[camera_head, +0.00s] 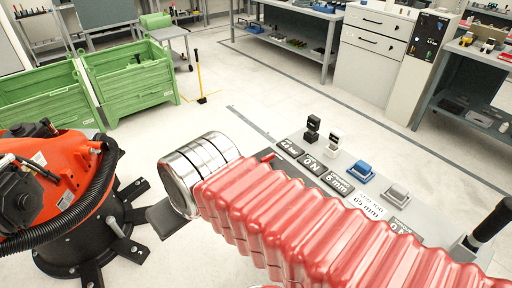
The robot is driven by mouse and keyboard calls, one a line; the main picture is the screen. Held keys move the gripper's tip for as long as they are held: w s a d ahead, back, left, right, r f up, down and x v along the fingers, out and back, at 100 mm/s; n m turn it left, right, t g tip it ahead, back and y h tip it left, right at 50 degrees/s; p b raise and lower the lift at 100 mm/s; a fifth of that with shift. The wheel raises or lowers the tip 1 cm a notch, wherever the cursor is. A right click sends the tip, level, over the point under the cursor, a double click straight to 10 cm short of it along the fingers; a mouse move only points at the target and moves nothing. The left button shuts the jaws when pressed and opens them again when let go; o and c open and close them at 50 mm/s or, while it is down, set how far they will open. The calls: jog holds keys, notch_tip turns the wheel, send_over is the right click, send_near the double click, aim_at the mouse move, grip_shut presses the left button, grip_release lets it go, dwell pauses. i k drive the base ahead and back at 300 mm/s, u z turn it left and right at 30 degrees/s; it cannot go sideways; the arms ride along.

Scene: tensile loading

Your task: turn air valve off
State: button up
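A light grey control panel (433,226) lies to the right of centre, partly hidden behind a red ribbed sleeve (290,215) that appears to cover my arm. The sleeve ends in a shiny metal cylinder (203,168). No gripper fingers show clearly. The panel carries a black toggle-like switch (312,129), a white one (333,145), a blue button (359,172), a grey button (396,195) and a black lever handle (492,222) at the right edge. A small red part (267,156) shows just above the sleeve. I cannot tell which is the air valve.
An orange machine with a black hose (75,195) and dark feet stands at left. Green crates (135,80) stand behind it. A yellow-handled tool (199,78) stands on the floor. Cabinets (369,45) and benches line the back. The middle floor is clear.

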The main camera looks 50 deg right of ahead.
aim_at(269, 158)
jog(key=i, duration=1.35)
jog(key=z, duration=0.05)
